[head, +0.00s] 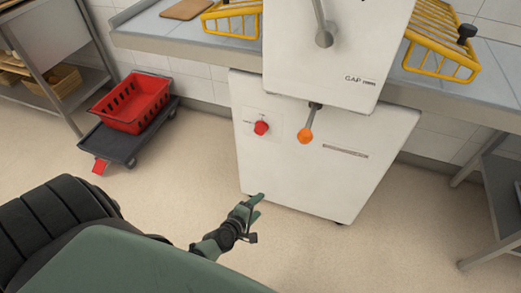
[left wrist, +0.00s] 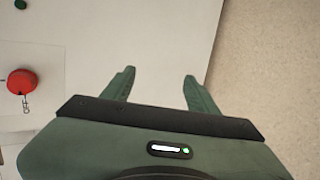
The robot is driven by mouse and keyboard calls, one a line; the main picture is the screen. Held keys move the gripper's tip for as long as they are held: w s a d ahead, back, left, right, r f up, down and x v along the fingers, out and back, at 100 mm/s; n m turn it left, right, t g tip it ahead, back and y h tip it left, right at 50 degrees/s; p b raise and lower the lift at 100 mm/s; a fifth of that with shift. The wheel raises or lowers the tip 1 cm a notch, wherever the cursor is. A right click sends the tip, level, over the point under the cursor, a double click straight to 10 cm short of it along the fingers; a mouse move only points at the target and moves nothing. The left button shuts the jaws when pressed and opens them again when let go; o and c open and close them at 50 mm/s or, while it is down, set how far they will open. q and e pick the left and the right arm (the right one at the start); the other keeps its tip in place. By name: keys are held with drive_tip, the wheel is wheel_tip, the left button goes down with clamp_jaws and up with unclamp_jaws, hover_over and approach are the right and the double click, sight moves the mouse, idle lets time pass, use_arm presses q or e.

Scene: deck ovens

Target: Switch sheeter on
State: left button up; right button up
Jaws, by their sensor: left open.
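The sheeter (head: 341,186) is a white machine in the middle of the head view. Its lower front carries a red knob (head: 261,128) and, to the right, an orange knob (head: 305,135) on a short dark lever. My left gripper (head: 256,201) is low in front of the sheeter, below the red knob and apart from it. In the left wrist view, the open, empty left gripper (left wrist: 159,74) points along the white panel (left wrist: 110,35). The red knob (left wrist: 20,82) is at the left edge there, with a small green button (left wrist: 20,4) above it. My right gripper is out of view.
Yellow wire guards (head: 440,45) stand over the grey tables on both sides of the sheeter. A red crate (head: 132,101) sits on a dark dolly at the left. A metal rack (head: 500,190) stands at the right. The floor before the sheeter is clear.

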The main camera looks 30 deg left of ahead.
use_arm(q)
drive_tip(key=w+a+r+n+t+y+b, duration=0.25)
drive_tip(key=w+a+r+n+b, duration=0.25)
drive_tip(key=w+r+n, duration=0.3)
drive_tip(key=n+t+y+b, duration=0.1)
drive_tip(key=n+t+b, duration=0.25)
drive_tip(key=n, duration=0.75)
approach(259, 131)
drive_tip(key=x, duration=0.8)
drive_tip(key=shift+w+b, duration=0.15)
drive_tip(key=shift+b, duration=0.25)
drive_tip(key=shift+w+a, duration=0.1)
drive_tip(key=shift+w, duration=0.5)
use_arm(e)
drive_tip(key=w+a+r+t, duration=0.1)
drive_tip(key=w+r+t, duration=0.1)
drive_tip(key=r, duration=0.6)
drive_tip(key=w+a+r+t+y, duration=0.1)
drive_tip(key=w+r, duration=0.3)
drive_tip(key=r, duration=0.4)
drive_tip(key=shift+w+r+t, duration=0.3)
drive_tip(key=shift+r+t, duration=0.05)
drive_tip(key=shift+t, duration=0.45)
use_arm(q)
clamp_jaws()
